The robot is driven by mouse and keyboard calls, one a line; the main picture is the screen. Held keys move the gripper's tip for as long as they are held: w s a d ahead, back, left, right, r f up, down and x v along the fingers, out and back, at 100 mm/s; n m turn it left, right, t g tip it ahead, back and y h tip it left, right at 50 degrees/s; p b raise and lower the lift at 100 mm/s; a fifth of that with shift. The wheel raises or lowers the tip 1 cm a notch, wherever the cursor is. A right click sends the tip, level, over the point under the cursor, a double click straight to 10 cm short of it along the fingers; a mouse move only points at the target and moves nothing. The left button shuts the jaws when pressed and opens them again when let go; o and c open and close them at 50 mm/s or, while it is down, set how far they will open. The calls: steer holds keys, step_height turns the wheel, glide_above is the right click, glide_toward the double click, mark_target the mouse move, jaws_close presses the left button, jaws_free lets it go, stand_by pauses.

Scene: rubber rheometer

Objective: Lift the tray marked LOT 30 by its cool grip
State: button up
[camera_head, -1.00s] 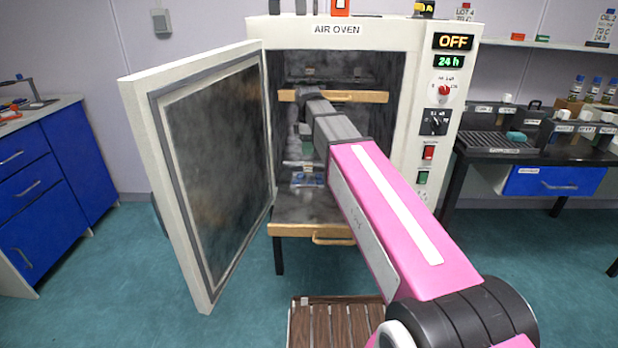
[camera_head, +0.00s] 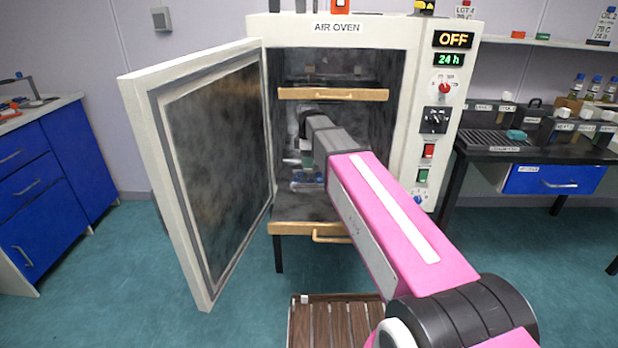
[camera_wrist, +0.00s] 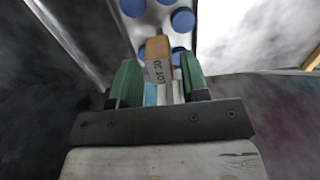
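The tray (camera_wrist: 156,22) is pale metal with several blue discs on it, and lies inside the oven, low down. Its tan grip (camera_wrist: 158,47) bears the label LOT 30 and points toward my gripper. My gripper (camera_wrist: 162,83) has green-padded fingers, one on each side of the grip's near end, with a gap at both sides. It is open and does not appear to touch the grip. In the head view the tray (camera_head: 306,186) is a small patch of blue and silver below my gripper, partly hidden by my arm.
The air oven (camera_head: 430,110) reads OFF and its door (camera_head: 205,170) stands open at the left. A wood-edged shelf (camera_head: 335,94) crosses the chamber above my gripper. A wood-edged board (camera_head: 290,229) lies at the oven's bottom front. Dark chamber walls stand close on both sides.

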steer(key=c, duration=0.6)
steer(key=shift+r, duration=1.5)
